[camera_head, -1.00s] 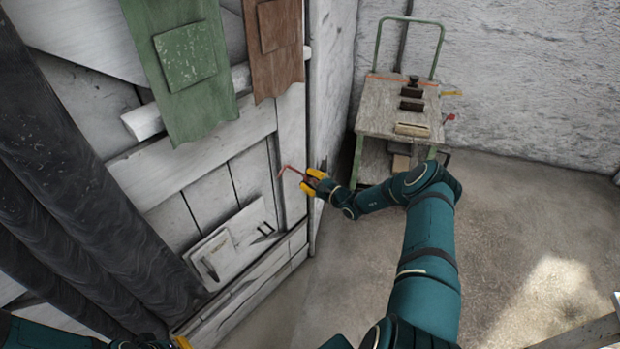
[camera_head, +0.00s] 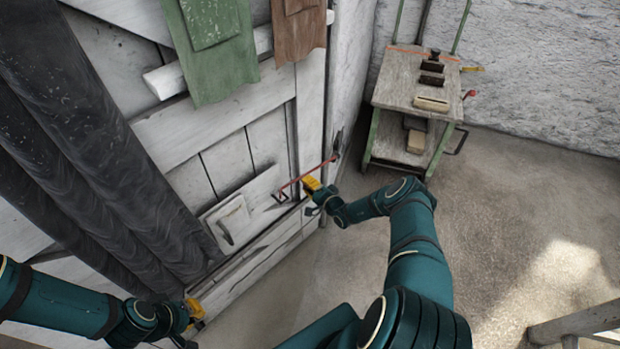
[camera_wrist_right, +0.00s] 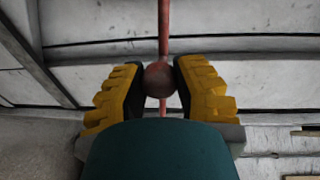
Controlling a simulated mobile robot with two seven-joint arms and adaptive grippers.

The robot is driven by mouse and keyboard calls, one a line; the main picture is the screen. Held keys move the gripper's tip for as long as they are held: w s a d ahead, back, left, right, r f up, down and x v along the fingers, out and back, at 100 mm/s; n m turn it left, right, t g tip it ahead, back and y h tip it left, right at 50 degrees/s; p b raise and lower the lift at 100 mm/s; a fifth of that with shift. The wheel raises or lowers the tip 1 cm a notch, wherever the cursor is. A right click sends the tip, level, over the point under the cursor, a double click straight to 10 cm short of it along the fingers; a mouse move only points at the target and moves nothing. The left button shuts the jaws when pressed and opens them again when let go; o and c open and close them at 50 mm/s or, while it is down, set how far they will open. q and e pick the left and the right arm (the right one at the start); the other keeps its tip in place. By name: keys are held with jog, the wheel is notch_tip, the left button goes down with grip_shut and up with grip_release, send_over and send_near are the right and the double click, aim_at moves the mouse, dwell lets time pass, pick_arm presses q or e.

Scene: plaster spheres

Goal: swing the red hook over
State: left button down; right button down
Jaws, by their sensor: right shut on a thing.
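The red hook (camera_head: 322,165) is a thin rod lying slantwise across the lower right of the white plank door (camera_head: 212,187). Its right end is by the door post, and its left end is at a small dark fitting (camera_head: 281,196) on the door. I cannot tell whether it sits in that fitting. My right gripper (camera_head: 311,184) is shut on the hook's round knob (camera_wrist_right: 160,79); in the right wrist view the red rod (camera_wrist_right: 164,28) runs past the knob. My left gripper (camera_head: 194,311) is low in front of the door, away from the hook; its fingers are unclear.
A wooden cart (camera_head: 412,85) with green rails and several small items stands right of the door. Dark curtains (camera_head: 85,130) hang at the left. Green (camera_head: 222,45) and brown (camera_head: 298,30) boards hang above. The floor (camera_head: 480,230) is clear in the middle.

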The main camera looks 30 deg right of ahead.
jog(key=shift+a+f+n, duration=0.2)
jog(key=shift+f+n, duration=0.3)
jog(key=shift+f, duration=0.55)
jog(key=c, duration=0.6)
grip_release()
jog(key=shift+w, duration=0.1)
jog(key=shift+c, duration=0.2)
jog(key=s+d+r, duration=0.1)
jog(key=s, duration=1.1)
jog(key=shift+d, duration=0.4)
jog(key=shift+r, duration=0.1)
